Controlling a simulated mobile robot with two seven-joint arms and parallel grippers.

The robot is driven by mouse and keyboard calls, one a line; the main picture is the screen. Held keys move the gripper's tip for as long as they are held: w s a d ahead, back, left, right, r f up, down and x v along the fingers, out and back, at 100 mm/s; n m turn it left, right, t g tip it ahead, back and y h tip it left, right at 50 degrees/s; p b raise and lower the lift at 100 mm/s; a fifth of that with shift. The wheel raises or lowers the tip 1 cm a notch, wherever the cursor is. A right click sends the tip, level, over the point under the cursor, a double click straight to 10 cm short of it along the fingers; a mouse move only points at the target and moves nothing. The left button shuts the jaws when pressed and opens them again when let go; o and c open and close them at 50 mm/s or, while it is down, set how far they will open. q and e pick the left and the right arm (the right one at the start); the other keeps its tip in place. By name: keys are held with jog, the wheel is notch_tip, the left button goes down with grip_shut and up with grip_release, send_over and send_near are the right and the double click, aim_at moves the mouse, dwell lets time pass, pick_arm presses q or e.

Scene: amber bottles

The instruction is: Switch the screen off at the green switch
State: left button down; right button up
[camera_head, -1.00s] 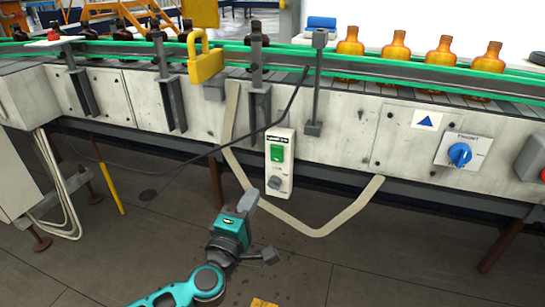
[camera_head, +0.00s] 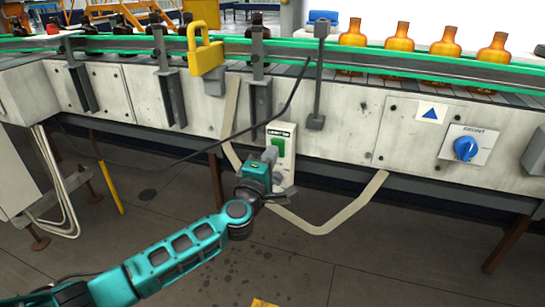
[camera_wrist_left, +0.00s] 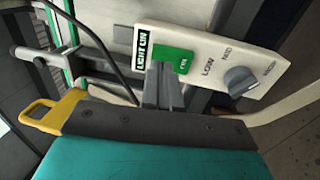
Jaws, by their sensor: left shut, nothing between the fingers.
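The green switch (camera_head: 278,145) is on a small white control box on the front of the conveyor. In the left wrist view the green switch (camera_wrist_left: 183,60) reads "ON", beside a black label that seems to read "LIGHT ON". A grey knob (camera_wrist_left: 240,79) is on the same box. My left gripper (camera_head: 270,155) is shut and empty, its fingertips at the lower edge of the switch in the head view. In the left wrist view the shut fingers (camera_wrist_left: 162,82) overlap the switch's left part; I cannot tell whether they touch it. No screen can be made out. My right gripper is out of view.
A yellow padlock-shaped part (camera_head: 206,50) and a black cable (camera_head: 240,130) are left of the box. Amber bottles (camera_head: 398,37) stand on the conveyor. A blue knob (camera_head: 465,148) is on the right. The floor in front is clear.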

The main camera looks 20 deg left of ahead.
pick_arm(q)
jog(key=shift+w, duration=0.8)
jog(key=shift+r, duration=0.1)
jog(key=shift+w+r, duration=0.1)
jog(key=shift+r, duration=0.05)
